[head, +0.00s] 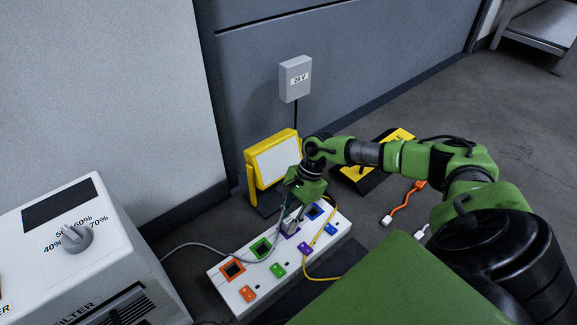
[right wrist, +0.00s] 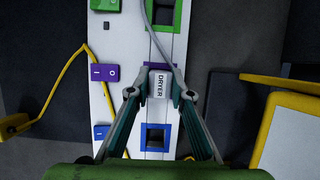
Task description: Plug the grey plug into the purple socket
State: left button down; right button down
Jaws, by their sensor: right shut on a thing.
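The grey plug (right wrist: 159,84), labelled DRYER, sits between the fingertips of my right gripper (right wrist: 159,92), which is shut on it. In the head view my right gripper (head: 291,222) points down at the white power strip (head: 221,281). The purple socket (right wrist: 157,66) shows only as a thin purple edge just beyond the plug; the plug and fingers hide most of it. The plug is over or at this socket; I cannot tell whether it is inserted. A grey cable (head: 199,246) runs from the plug's side to the left. My left gripper is not in view.
The strip also has an orange socket (head: 232,269), a green socket (head: 261,248) and a blue socket (right wrist: 159,138), with coloured switches beside them. A yellow cable (head: 308,270) crosses the strip. A yellow-framed lamp (head: 276,160) stands close behind. A white filter box (head: 75,270) stands left.

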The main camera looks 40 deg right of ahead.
jog(key=shift+f, duration=0.2)
jog(key=c, duration=1.7)
grip_release()
jog(key=shift+o, duration=0.9)
jog(key=shift+r, duration=0.15)
jog(key=shift+r+p, duration=2.6)
jog(key=shift+r, duration=0.85)
